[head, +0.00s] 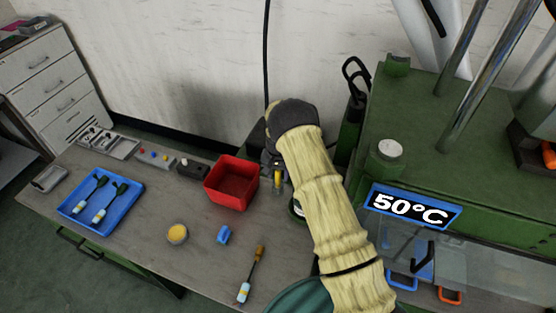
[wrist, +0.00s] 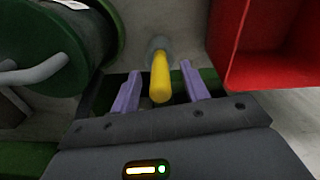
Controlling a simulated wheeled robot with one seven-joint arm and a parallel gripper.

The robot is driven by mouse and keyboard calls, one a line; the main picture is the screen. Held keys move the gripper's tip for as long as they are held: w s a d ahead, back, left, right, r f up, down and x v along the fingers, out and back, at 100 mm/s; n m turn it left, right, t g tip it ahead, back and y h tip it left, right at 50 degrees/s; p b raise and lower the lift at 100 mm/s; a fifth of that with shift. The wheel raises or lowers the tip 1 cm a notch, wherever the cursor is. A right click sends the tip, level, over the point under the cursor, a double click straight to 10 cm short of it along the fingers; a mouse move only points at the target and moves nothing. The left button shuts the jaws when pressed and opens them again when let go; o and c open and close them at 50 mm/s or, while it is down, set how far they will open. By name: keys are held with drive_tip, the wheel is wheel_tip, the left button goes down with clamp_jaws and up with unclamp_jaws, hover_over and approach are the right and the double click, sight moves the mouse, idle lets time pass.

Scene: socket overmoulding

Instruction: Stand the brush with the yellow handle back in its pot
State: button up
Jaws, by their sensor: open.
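The brush's yellow handle (wrist: 160,80) stands up toward the camera between my fingers in the wrist view. It also shows in the head view (head: 278,180), just right of the red bin. Its lower end meets a small greyish, see-through pot (wrist: 158,46), and the brush appears to stand in it. The bristles cannot be made out. My gripper (wrist: 160,70) is open, with one purple finger on each side of the handle and visible gaps. In the head view my wrist and arm hide most of the gripper.
A red bin (head: 232,184) stands close to the left of the handle. A green press (head: 440,130) with a 50°C display is on the right.

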wheel_tip(320, 180, up, 17)
drive_tip(key=b, duration=0.4)
drive_tip(key=shift+b, duration=0.3)
idle(0.5)
